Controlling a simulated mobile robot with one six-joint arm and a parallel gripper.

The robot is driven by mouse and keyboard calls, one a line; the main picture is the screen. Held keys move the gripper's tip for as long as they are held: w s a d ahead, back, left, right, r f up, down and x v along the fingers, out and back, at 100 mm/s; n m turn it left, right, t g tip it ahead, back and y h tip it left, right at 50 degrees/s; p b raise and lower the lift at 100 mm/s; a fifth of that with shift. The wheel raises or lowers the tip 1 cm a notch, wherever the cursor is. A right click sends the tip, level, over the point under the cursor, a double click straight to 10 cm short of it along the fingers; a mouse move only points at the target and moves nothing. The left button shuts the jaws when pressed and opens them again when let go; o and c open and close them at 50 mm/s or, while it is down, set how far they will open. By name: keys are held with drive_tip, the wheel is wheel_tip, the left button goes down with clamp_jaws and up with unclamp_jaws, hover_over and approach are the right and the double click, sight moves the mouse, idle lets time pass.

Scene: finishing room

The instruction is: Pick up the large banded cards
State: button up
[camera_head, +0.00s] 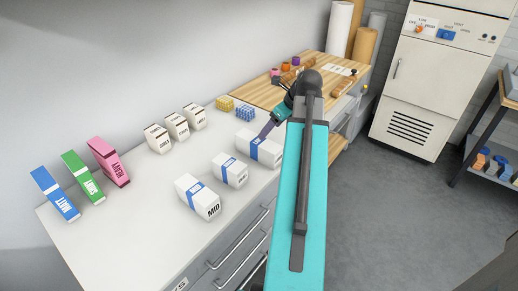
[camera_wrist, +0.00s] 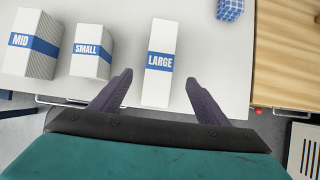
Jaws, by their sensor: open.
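The large banded cards (camera_wrist: 160,62) are a white block with a blue band reading LARGE, standing on the white counter near its front edge. In the head view the same block (camera_head: 262,147) is the rightmost of three banded blocks, partly hidden by my gripper. My gripper (camera_wrist: 158,85) is open and empty in the wrist view, its two dark fingers spread toward the large block. The left finger lies left of the block and the right finger right of it. In the head view my gripper (camera_head: 268,128) is over the large block; contact cannot be told.
The small banded block (camera_wrist: 92,48) and the mid one (camera_wrist: 32,44) stand to the left. A blue patterned cube (camera_wrist: 229,9) is behind right. Several boxes line the wall, including a pink one (camera_head: 108,162). A wooden worktop (camera_head: 250,94) adjoins the white counter (camera_head: 130,222).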

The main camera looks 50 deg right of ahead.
sight(258, 140)
drive_tip(key=shift+p+x, duration=0.4)
drive_tip(key=shift+x, duration=3.5)
drive_tip(key=shift+f, duration=0.1)
drive_tip(key=shift+p+x, duration=0.65)
drive_tip(key=shift+x, duration=1.9)
drive_tip(key=shift+s, duration=0.1)
drive_tip(key=c, duration=1.5)
drive_tip(key=shift+r+b, duration=0.4)
drive_tip(key=shift+r, duration=0.85)
drive_tip(key=s+d+r+b, duration=0.2)
drive_tip(key=s, duration=1.3)
drive_tip(key=shift+s+r+b, duration=0.25)
drive_tip(key=shift+s+b, duration=0.1)
drive_tip(key=shift+s, duration=0.05)
